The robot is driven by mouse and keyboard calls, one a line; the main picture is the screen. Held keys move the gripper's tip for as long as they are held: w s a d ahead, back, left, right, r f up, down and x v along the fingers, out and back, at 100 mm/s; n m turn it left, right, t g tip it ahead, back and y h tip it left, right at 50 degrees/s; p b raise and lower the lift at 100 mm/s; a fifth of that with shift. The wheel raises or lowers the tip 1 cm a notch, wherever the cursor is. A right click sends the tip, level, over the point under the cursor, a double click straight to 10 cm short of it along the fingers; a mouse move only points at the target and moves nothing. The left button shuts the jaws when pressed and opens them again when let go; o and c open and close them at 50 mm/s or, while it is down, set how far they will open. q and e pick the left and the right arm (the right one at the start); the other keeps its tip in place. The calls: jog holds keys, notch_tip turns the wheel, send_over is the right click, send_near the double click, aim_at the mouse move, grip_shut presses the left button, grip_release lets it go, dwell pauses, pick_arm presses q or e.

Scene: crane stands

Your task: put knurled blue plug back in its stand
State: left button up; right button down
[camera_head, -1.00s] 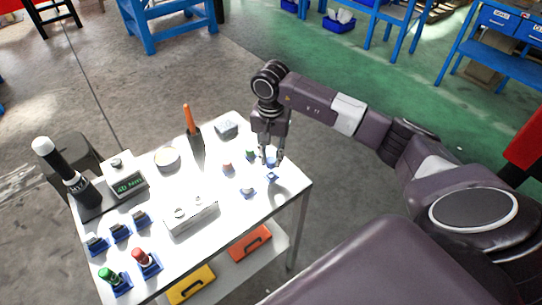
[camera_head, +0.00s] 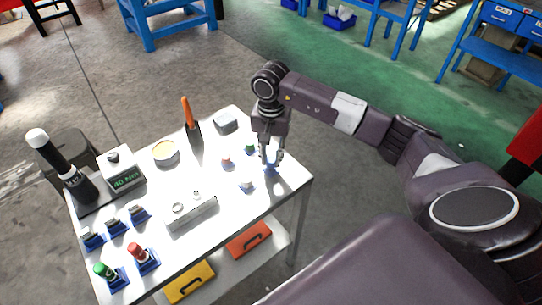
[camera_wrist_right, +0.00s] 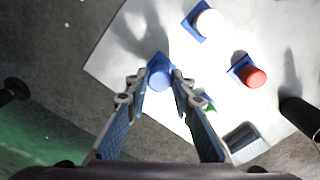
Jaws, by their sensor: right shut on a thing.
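The knurled blue plug (camera_wrist_right: 160,77) is between the two fingertips of my right gripper (camera_wrist_right: 156,84) in the right wrist view. In the head view my right gripper (camera_head: 271,158) points down over the right part of the white table, shut on the plug. Blue shows just below the fingertips there. In the wrist view a darker blue edge shows behind the plug, which looks like its stand (camera_wrist_right: 157,57). The plug and fingers hide most of it, so I cannot tell whether the plug is seated. My left gripper is in neither view.
Stands with a white plug (camera_wrist_right: 208,23), a red plug (camera_wrist_right: 253,77) and a green plug (camera_head: 249,148) are close by. A grey block (camera_head: 225,122), an orange-handled tool (camera_head: 189,115) and a metal holder (camera_head: 190,212) share the white tabletop (camera_head: 215,180). Its right corner is bare.

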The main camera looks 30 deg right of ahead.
aim_at(271, 159)
jog(key=shift+f+b, duration=0.6)
jog(key=shift+f, duration=0.2)
jog(key=c, duration=1.6)
grip_release()
jog(key=shift+r+p, duration=1.4)
jog(key=shift+r, duration=1.2)
notch_tip(271, 159, up, 12)
